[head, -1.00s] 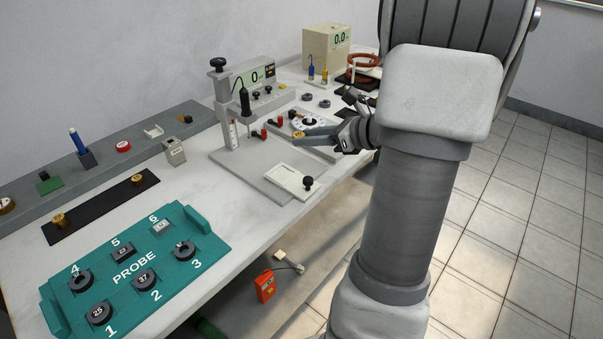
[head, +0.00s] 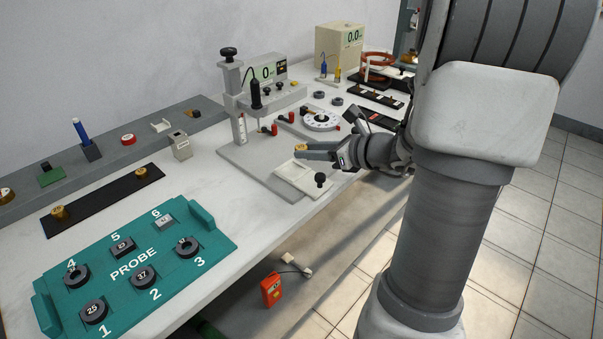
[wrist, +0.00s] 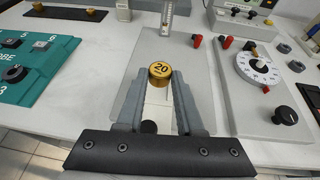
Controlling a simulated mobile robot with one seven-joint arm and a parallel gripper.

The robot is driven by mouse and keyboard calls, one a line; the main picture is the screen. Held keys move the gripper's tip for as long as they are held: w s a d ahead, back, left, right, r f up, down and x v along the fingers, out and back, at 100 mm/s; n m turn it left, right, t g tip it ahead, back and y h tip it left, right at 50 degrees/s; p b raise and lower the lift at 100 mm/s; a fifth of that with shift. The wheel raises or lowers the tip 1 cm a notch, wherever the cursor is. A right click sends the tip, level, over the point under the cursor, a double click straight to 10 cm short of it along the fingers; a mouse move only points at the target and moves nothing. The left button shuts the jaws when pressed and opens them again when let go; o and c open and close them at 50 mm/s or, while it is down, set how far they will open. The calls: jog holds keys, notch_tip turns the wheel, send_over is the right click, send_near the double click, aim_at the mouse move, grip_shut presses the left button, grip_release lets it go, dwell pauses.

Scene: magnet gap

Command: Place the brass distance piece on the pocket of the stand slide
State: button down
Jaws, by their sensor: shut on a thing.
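The brass distance piece (head: 300,148) is a short gold cylinder, and its top reads 20 in the wrist view (wrist: 160,70). My gripper (head: 303,151) is shut on it, and the piece sits between the two fingertips (wrist: 160,78). The stand slide (head: 290,180) is a pale plate with a black knob (head: 320,180) at the front of the grey stand base. The gripper holds the piece above the slide's back part. In the wrist view the slide (wrist: 157,118) shows between the fingers, partly covered. The pocket is hidden or too small to make out.
The stand's column with its probe (head: 255,95) rises behind the gripper. A white dial (head: 320,119) on a grey plate stands to the right. The teal probe tray (head: 205,245) lies at front left. A black strip with brass pieces (head: 100,205) lies behind it.

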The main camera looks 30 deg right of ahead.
aim_at(285, 166)
jog(key=x, duration=0.2)
jog(key=shift+w+a+f+b, duration=0.15)
jog(key=shift+a+f+b, duration=0.15)
jog(key=shift+f, duration=0.1)
jog(key=shift+f+b, duration=0.85)
jog(key=shift+f, duration=1)
jog(key=shift+f, duration=0.2)
jog(key=c, duration=0.5)
grip_release()
jog(key=shift+c, duration=0.2)
jog(key=shift+r, duration=0.25)
jog(key=p+v, duration=0.3)
jog(key=v, duration=0.9)
jog(key=shift+f, duration=0.1)
